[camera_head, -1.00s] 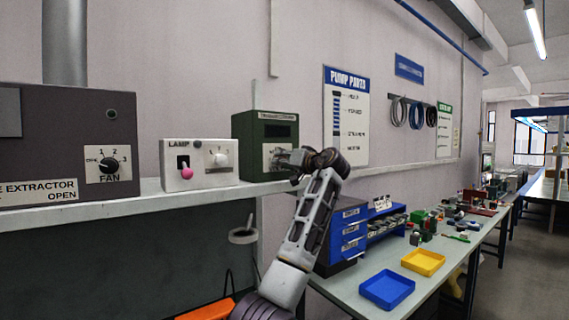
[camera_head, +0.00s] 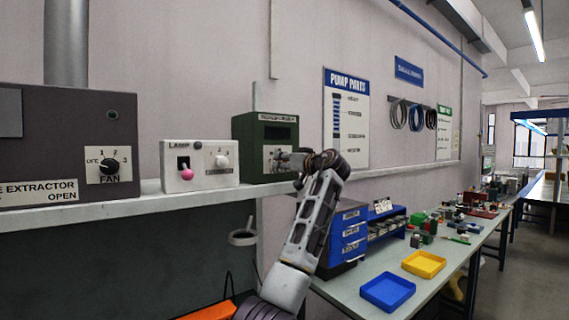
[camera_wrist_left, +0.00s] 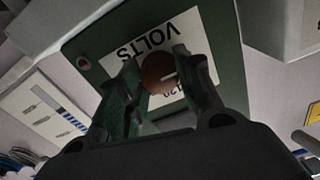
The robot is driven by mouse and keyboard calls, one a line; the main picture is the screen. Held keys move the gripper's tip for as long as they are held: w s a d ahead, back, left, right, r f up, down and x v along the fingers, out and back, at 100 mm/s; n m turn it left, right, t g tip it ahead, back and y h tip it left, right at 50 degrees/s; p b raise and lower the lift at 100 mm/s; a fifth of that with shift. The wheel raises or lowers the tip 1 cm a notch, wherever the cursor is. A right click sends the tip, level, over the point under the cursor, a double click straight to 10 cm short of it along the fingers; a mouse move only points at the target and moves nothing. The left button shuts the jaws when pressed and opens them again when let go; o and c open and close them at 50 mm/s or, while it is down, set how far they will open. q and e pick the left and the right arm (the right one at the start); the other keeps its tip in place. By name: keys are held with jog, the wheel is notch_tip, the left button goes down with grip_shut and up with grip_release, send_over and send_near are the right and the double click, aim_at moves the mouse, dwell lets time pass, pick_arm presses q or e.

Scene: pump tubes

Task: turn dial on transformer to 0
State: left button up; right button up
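The transformer is a green box (camera_head: 265,134) on the shelf in the head view. In the left wrist view its green front (camera_wrist_left: 222,40) fills the middle, with a tilted white plate (camera_wrist_left: 130,30) reading "VOLTS". The dial (camera_wrist_left: 158,75) is a round brown knob with a short white line that points roughly right in that picture. My left gripper (camera_wrist_left: 160,58) has one finger on each side of the dial; I cannot tell whether both touch it. Scale numbers are partly hidden; my right gripper is not in view.
A white lamp box (camera_head: 200,178) with a pink-tipped switch stands left of the transformer. A grey extractor box (camera_head: 60,125) with a fan dial is further left. The shelf edge (camera_head: 100,215) runs below. Blue (camera_head: 388,290) and yellow (camera_head: 424,263) trays lie on the bench at right.

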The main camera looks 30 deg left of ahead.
pick_arm(q)
jog(key=o, duration=0.4)
jog(key=shift+f, duration=0.25)
jog(key=shift+o, duration=0.2)
jog(key=shift+r, duration=0.1)
jog(key=shift+d, duration=0.1)
jog(key=v, duration=1.2)
jog(key=shift+w, duration=0.1)
